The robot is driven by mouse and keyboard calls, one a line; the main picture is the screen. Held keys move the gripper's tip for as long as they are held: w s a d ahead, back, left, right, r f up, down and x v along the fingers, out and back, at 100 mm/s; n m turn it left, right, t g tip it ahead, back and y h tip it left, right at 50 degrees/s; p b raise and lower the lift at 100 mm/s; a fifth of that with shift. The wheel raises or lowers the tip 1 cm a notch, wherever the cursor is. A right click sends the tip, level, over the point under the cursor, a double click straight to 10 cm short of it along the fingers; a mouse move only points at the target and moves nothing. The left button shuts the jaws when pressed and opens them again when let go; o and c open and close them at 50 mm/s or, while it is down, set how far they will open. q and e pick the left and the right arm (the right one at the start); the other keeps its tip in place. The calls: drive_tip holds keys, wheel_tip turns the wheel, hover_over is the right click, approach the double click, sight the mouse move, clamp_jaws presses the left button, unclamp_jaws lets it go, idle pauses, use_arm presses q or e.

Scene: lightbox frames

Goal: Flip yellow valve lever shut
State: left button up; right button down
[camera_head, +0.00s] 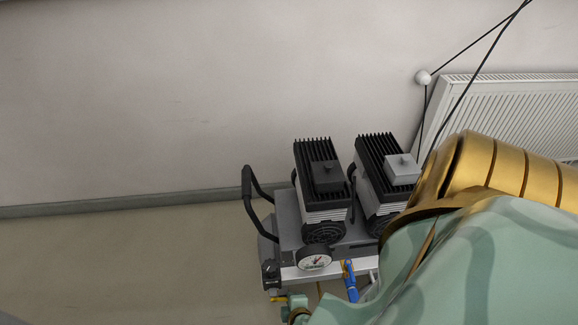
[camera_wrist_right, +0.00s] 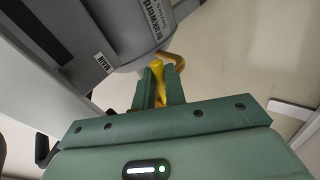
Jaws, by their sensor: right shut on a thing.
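The yellow valve lever (camera_wrist_right: 157,72) stands between the two green fingers of my right gripper (camera_wrist_right: 159,82) in the right wrist view. The fingers are shut on it, and its rounded end shows just past them. A brass-coloured curved part (camera_wrist_right: 175,58) lies beside the fingertips. In the head view a small yellow piece (camera_head: 278,299) shows below the machine's front edge, next to my green right gripper (camera_head: 297,302). My right arm hides the machine's right side. My left gripper is not in view.
The compressor (camera_head: 286,222) has two finned motors, a black handle (camera_head: 248,190), a round gauge (camera_head: 314,258) and a blue fitting (camera_head: 350,282). Its grey body (camera_wrist_right: 90,40) carries a "MAIN" label. A radiator (camera_head: 500,110) is behind my arm. Floor at left is clear.

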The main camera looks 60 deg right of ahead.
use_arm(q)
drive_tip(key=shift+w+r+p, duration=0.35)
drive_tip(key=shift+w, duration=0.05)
use_arm(e)
drive_tip(key=shift+a+r+n+g+h, duration=0.2)
drive_tip(key=shift+r+n+g+h, duration=0.2)
drive_tip(key=shift+r+g+h, duration=0.15)
drive_tip(key=shift+f, duration=0.1)
drive_tip(key=c, duration=1.5)
unclamp_jaws()
drive_tip(key=shift+o, duration=0.2)
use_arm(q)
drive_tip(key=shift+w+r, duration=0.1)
use_arm(e)
drive_tip(key=shift+d, duration=0.1)
